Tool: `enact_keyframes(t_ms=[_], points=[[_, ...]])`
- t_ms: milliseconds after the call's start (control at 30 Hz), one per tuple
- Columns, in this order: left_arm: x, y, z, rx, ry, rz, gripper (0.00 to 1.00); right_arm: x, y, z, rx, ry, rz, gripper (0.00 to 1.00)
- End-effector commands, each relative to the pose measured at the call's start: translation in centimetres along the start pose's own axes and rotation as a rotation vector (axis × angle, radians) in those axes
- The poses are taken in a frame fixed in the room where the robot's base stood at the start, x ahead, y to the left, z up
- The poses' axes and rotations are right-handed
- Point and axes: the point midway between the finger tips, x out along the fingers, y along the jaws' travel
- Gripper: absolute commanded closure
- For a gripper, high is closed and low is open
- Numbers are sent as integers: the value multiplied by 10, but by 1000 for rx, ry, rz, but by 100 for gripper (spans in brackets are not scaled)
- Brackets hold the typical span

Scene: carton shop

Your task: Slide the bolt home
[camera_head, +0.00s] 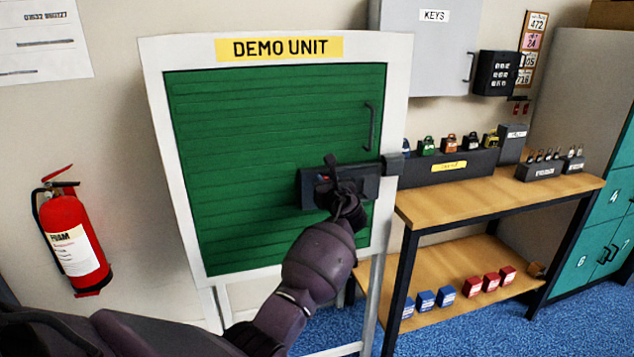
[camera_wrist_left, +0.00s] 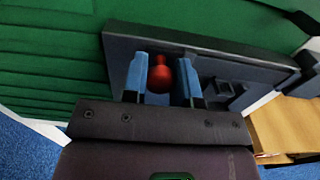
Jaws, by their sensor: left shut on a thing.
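The bolt's dark housing (camera_head: 368,186) is mounted on the green door (camera_head: 270,120) of the white-framed demo unit (camera_head: 280,48). A dark keeper (camera_head: 393,165) sits on the frame to its right. In the left wrist view the housing (camera_wrist_left: 235,62) lies behind the fingers, with the keeper (camera_wrist_left: 306,66) at the right edge. My left gripper (camera_head: 338,185) is at the housing. In the left wrist view its blue fingers (camera_wrist_left: 161,80) are shut on a red bolt knob (camera_wrist_left: 160,76). The head view hides most of the knob, and I cannot tell how far the bolt reaches. My right gripper is not in view.
A dark door handle (camera_head: 370,127) is above the housing. A wooden bench (camera_head: 500,195) with padlocks and boxes stands to the right. A red fire extinguisher (camera_head: 73,240) hangs at left. A grey key cabinet (camera_head: 425,50) is on the wall.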

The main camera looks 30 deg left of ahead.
Motion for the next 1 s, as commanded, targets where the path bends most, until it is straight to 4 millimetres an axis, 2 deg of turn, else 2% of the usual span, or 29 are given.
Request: enact_keyframes(t_ms=[333,367,500,833,1000], points=[[-1,-5,0,1,-3,-7,100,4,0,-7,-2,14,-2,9],[-1,-5,0,1,-3,-7,69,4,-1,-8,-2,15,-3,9],[-1,-5,0,1,-2,-6,47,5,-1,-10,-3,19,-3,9],[-3,-4,0,1,-2,-4,47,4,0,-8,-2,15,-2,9],[-21,-4,0,1,-2,-5,47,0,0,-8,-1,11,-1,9]])
